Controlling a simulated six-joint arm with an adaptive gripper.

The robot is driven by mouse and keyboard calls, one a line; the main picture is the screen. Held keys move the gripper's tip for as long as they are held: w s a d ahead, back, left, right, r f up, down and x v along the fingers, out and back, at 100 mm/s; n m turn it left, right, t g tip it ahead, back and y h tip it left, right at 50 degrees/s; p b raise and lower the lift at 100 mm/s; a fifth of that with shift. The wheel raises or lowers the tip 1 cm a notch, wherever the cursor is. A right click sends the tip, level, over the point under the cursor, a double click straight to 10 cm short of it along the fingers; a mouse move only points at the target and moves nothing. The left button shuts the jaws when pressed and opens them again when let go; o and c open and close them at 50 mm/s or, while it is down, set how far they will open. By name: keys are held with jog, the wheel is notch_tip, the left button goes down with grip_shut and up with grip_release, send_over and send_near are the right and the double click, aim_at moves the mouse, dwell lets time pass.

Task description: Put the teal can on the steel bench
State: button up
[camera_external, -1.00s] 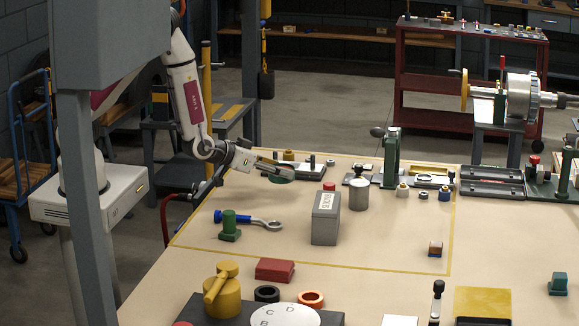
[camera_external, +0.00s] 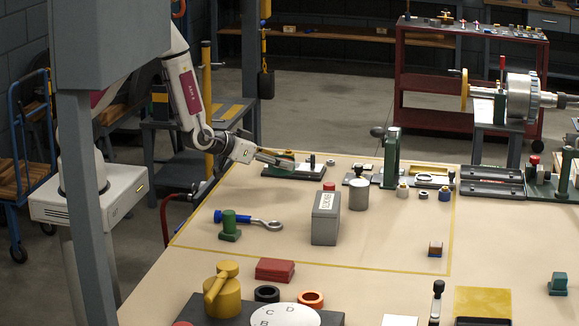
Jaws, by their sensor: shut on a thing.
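My gripper (camera_external: 277,161) reaches in from the left over the far left part of the beige table (camera_external: 385,235). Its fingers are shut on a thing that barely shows. A teal round thing showed at the fingers a second ago, so I take it for the teal can. In this view it cannot be told apart from the dark green base behind the fingers. No surface is clearly recognisable as the steel bench.
A green-based fixture (camera_external: 308,167) lies by the fingertips. A grey box (camera_external: 325,220), a grey canister (camera_external: 358,194), a blue-handled ring tool (camera_external: 250,220) and a green block (camera_external: 229,228) stand nearer.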

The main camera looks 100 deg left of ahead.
dwell(0.3)
jog(key=w+d+m+t+h, duration=0.1)
jog(key=w+d+m+h, duration=0.1)
jog(key=d, duration=1.1)
jog(key=w+d+m+t+h, duration=0.2)
jog(key=d+m, duration=0.1)
jog(key=d, duration=1)
jog(key=s+d, duration=0.6)
jog(key=d, duration=0.3)
jog(key=s+d, duration=0.6)
jog(key=d, duration=0.3)
jog(key=shift+d+r, duration=0.2)
jog(key=shift+d, duration=0.05)
jog(key=shift+f, duration=0.2)
jog(key=shift+f, duration=2.75)
